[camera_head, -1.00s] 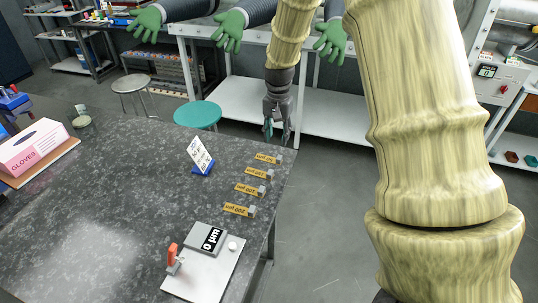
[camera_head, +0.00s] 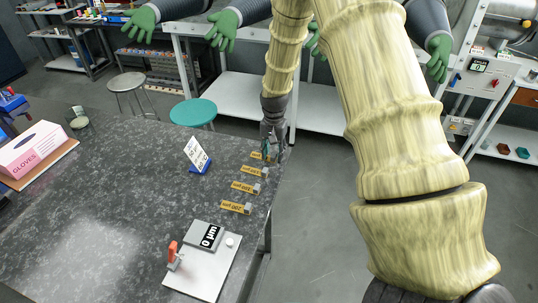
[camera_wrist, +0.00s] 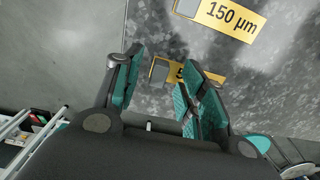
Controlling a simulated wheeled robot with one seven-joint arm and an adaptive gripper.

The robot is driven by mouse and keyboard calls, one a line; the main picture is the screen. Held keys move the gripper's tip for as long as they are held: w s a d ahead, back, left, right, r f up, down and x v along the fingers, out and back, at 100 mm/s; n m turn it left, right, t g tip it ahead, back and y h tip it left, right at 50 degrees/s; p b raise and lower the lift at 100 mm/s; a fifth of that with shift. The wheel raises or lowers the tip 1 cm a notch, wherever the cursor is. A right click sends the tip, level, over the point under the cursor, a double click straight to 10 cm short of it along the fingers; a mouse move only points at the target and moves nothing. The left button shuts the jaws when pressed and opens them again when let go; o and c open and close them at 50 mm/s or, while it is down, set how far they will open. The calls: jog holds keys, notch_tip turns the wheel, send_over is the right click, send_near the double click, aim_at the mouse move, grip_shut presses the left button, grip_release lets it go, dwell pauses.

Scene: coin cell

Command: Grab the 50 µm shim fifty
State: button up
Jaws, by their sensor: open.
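The fifty shim (camera_wrist: 160,70) shows in the wrist view as a small grey block at the end of a yellow label (camera_wrist: 213,76), which is partly hidden by a finger and shows only a "5". My gripper (camera_wrist: 162,60) is open, with the block in view between its fingertips; I cannot tell whether either finger touches it. In the head view my gripper (camera_head: 268,153) is over the far end of the label row at the table's right edge.
A 150 µm label (camera_wrist: 230,16) with its grey block (camera_wrist: 187,6) lies close by. More labelled blocks run nearer along the edge. A gauge reading 0 µm (camera_head: 208,236), a small sign (camera_head: 196,153) and a glove box (camera_head: 33,149) stand on the dark table (camera_head: 120,190).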

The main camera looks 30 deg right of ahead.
jog(key=shift+f, duration=0.45)
jog(key=c, duration=0.9)
jog(key=shift+o, duration=0.2)
jog(key=shift+r, duration=0.1)
